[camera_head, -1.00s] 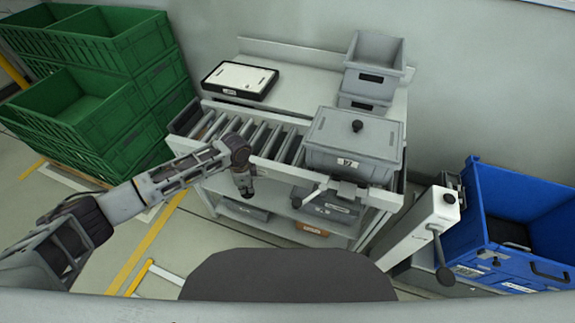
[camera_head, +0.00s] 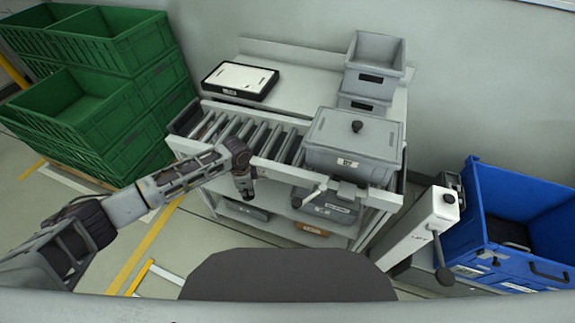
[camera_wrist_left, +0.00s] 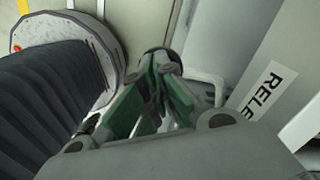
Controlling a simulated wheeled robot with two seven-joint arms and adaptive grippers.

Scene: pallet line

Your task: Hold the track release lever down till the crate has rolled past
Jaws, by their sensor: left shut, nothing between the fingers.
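The grey lidded crate (camera_head: 352,145) with a dark knob on top rests at the right end of the roller track (camera_head: 250,136). My right gripper is not in view.
Grey bins (camera_head: 374,68) and a black-edged tray (camera_head: 240,81) stand behind the track. Green crates (camera_head: 90,110) are stacked at the left. A pale post (camera_head: 425,222) with a dark-knobbed handle and a blue crate (camera_head: 520,215) stand at the right.

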